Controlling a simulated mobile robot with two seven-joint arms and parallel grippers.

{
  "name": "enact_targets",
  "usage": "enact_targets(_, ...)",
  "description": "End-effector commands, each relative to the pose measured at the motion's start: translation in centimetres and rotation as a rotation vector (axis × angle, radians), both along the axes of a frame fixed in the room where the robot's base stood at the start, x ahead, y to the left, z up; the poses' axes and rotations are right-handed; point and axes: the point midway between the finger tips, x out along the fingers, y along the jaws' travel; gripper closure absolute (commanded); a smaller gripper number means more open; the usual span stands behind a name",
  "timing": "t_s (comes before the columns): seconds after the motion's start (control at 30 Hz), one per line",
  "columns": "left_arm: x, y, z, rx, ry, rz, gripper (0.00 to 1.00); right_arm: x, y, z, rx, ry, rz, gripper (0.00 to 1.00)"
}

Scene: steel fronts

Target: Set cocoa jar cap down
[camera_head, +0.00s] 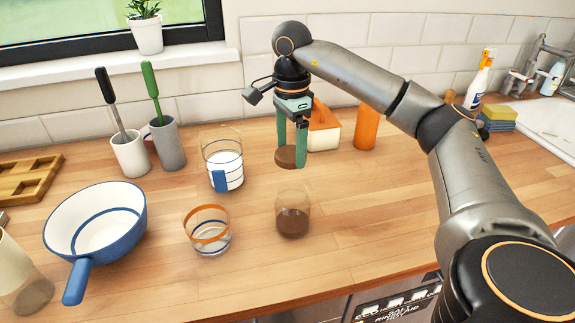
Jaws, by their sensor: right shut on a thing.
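The cocoa jar cap (286,158) is a round brown disc held between the fingers of my right gripper (291,160). The gripper points down and is shut on the cap, which appears to be above the counter. The cocoa jar (293,217) is a clear glass with dark brown powder in it. It stands uncapped on the wooden counter (370,225), nearer than the gripper. My left gripper is not in view.
A glass with a blue and orange band (208,232) and a measuring jug of white content (222,160) stand left of the jar. A blue-white pan (97,220) is further left. Counter right of the jar is clear.

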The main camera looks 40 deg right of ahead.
Motion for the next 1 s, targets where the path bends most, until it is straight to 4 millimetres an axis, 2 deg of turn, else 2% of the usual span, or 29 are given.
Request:
enact_targets(0.03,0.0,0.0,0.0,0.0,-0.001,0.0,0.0,0.5,-0.5,-1.3,0.0,0.007,-0.001,0.92)
enact_targets(0.13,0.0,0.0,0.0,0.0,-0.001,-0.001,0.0,1.6,-1.3,-2.9,0.0,0.006,-0.002,0.92)
enact_targets(0.47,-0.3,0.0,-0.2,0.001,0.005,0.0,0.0,3.1,-2.5,-5.1,-0.001,0.003,0.0,0.92)
enact_targets(0.63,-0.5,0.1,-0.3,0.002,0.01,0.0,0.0,3.0,-2.5,-7.6,-0.002,0.006,0.002,0.92)
enact_targets(1.0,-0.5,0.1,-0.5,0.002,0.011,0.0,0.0,3.1,-2.4,-8.3,-0.001,0.002,0.001,0.92)
